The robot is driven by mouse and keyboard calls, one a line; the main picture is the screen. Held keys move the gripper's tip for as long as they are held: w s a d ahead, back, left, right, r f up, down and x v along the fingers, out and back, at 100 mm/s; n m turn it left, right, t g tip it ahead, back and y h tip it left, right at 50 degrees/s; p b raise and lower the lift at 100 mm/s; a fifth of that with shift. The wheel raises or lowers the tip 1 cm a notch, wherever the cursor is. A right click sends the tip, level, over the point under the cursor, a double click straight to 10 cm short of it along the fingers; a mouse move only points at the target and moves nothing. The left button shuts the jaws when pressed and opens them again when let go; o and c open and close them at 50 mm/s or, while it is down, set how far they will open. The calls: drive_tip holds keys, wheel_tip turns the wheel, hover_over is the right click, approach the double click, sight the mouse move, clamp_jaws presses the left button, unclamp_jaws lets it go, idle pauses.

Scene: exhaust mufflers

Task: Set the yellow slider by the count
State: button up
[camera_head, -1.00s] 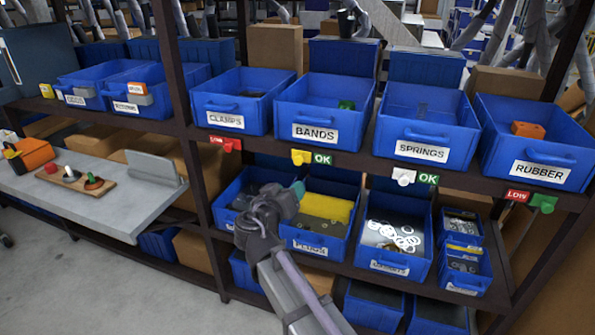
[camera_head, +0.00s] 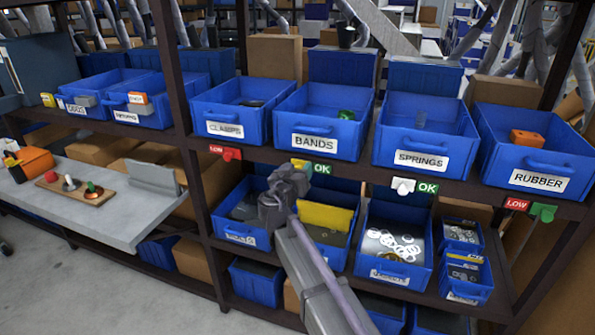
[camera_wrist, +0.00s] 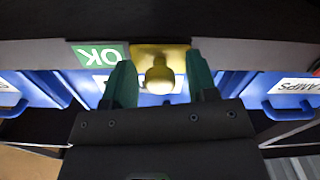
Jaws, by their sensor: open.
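The yellow slider (camera_head: 297,162) sits on the shelf-edge rail under the BANDS bin (camera_head: 322,118), just left of the green OK mark (camera_head: 322,169). My gripper (camera_wrist: 161,82) is open in the wrist view, its green fingers on either side of the slider's round yellow knob (camera_wrist: 159,76). Gaps show between knob and fingers; I see no contact. In the wrist view the picture is upside down, with OK (camera_wrist: 101,54) left of the slider. In the head view my wrist partly hides the slider. A green item (camera_head: 346,115) lies in the BANDS bin; a full count is not visible.
A red slider (camera_head: 232,154) is under CLAMPS beside LOW, a white one (camera_head: 403,186) under SPRINGS beside OK, and a green one (camera_head: 543,212) under RUBBER beside LOW. Lower bins lie beneath my arm. A grey table (camera_head: 120,215) stands left.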

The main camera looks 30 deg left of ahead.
sight(324, 169)
clamp_jaws()
idle(0.5)
drive_tip(key=shift+d, duration=0.1)
drive_tip(key=d, duration=0.6)
drive_tip(key=shift+w+d, duration=0.15)
drive_tip(key=shift+w, duration=0.15)
unclamp_jaws()
drive_tip(key=shift+d, duration=0.1)
